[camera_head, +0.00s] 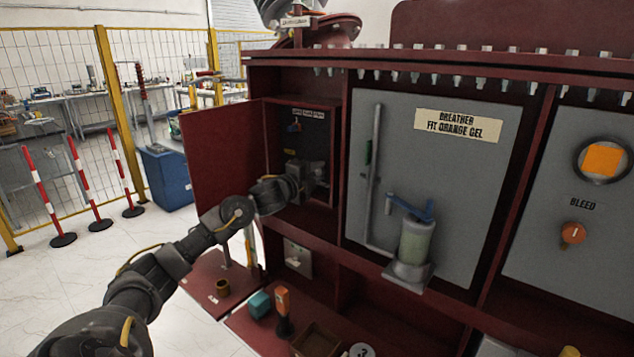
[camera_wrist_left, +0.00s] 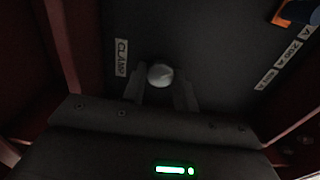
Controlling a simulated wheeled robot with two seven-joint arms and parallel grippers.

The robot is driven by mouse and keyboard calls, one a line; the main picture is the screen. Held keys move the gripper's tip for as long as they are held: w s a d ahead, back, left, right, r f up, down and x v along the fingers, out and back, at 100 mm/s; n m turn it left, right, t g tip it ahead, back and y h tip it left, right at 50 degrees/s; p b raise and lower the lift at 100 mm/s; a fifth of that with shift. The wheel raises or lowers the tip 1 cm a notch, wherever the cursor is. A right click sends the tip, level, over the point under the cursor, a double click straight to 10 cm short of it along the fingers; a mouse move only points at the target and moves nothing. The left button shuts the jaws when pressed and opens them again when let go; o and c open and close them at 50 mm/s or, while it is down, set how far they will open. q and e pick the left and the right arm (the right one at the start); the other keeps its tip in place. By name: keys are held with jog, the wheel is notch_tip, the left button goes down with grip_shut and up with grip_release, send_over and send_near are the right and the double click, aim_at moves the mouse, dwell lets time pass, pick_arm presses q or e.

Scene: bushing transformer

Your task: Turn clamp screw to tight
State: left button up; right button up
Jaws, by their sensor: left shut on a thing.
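The clamp screw (camera_wrist_left: 160,75) shows in the left wrist view as a round pale knob on a dark panel. A label reading CLAMP (camera_wrist_left: 122,57) is to its left. My left gripper (camera_wrist_left: 160,94) has its two fingers on either side of the screw and is shut on it. In the head view my left gripper (camera_head: 308,178) reaches into the open dark cabinet compartment, and the screw is hidden there behind it. My right gripper is not in view.
The compartment's red door (camera_head: 222,160) stands open at left. A blue and orange part (camera_wrist_left: 292,12) sits at the upper right of the wrist view. The grey breather panel (camera_head: 440,190) with its blue-handled cylinder (camera_head: 416,240) is to the right. Loose items, including an orange-topped tool (camera_head: 283,305), stand below.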

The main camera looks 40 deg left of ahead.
pick_arm(q)
jog(key=m+b, duration=0.3)
jog(key=m, duration=0.1)
jog(key=shift+f, duration=0.2)
jog(key=shift+r+m+b, duration=0.1)
jog(key=shift+m+b, duration=0.55)
jog(key=shift+m, duration=0.25)
jog(key=o, duration=0.9)
jog(key=shift+o, duration=0.2)
jog(key=shift+s, duration=0.1)
